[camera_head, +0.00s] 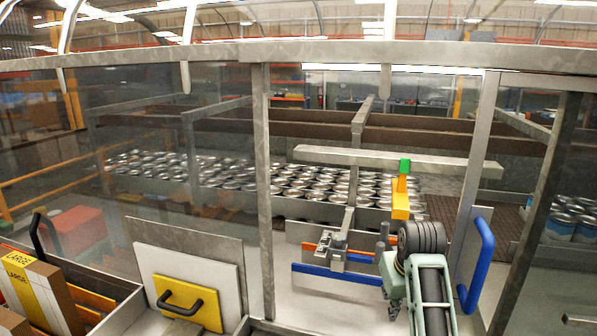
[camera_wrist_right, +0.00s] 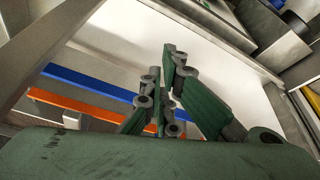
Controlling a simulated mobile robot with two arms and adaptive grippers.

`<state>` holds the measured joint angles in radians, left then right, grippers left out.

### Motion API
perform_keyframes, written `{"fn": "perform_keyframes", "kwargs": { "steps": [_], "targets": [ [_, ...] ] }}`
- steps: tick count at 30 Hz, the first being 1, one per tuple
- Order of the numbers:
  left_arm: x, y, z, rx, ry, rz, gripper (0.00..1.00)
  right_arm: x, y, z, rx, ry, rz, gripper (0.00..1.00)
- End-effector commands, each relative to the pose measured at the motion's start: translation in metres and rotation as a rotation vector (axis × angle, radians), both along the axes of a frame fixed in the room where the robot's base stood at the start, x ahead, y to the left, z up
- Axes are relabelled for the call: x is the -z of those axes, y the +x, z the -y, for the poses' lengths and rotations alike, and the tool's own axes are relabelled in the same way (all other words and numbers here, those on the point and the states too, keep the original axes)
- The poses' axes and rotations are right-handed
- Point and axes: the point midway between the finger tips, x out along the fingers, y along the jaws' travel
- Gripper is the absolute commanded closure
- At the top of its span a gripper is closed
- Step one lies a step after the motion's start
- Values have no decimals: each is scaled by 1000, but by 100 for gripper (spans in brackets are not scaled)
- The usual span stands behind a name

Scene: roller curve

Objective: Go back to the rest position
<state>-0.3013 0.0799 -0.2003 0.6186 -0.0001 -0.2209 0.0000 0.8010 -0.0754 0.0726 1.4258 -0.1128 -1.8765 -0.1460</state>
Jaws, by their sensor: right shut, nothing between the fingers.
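My right gripper (camera_head: 391,287) is at the lower right of the head view, at the end of my dark, ribbed arm. In the right wrist view its green and dark grey fingers (camera_wrist_right: 163,78) are brought together with nothing between them. It is near the opening in the glazed guard, close to the blue handle (camera_head: 481,257). Contact with the frame cannot be made out. My left gripper is not in view.
A blue bar (camera_head: 336,275) and an orange bar (camera_head: 335,251) lie behind the guard; many metal cans (camera_head: 290,185) fill the conveyor beyond. A yellow panel with a black handle (camera_head: 187,303) and boxes marked LARGE (camera_head: 35,290) stand at the lower left. A metal post (camera_head: 263,190) divides the glazing.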

Motion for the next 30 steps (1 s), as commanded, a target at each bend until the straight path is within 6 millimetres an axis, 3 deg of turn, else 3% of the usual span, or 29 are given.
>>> {"fn": "perform_keyframes", "kwargs": {
  "steps": [1,6,13,18,21,30],
  "targets": [
    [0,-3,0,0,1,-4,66,29,-18,6,10,-11,-10,100],
    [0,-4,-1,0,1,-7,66,95,-77,18,26,-42,-10,100],
    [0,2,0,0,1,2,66,157,-176,20,8,-68,-15,100],
    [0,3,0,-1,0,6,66,177,-251,13,-23,-65,-18,100],
    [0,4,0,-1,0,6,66,180,-285,8,-40,-58,-20,100],
    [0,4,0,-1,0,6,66,175,-351,-6,-75,-27,-29,100]
  ]
}}
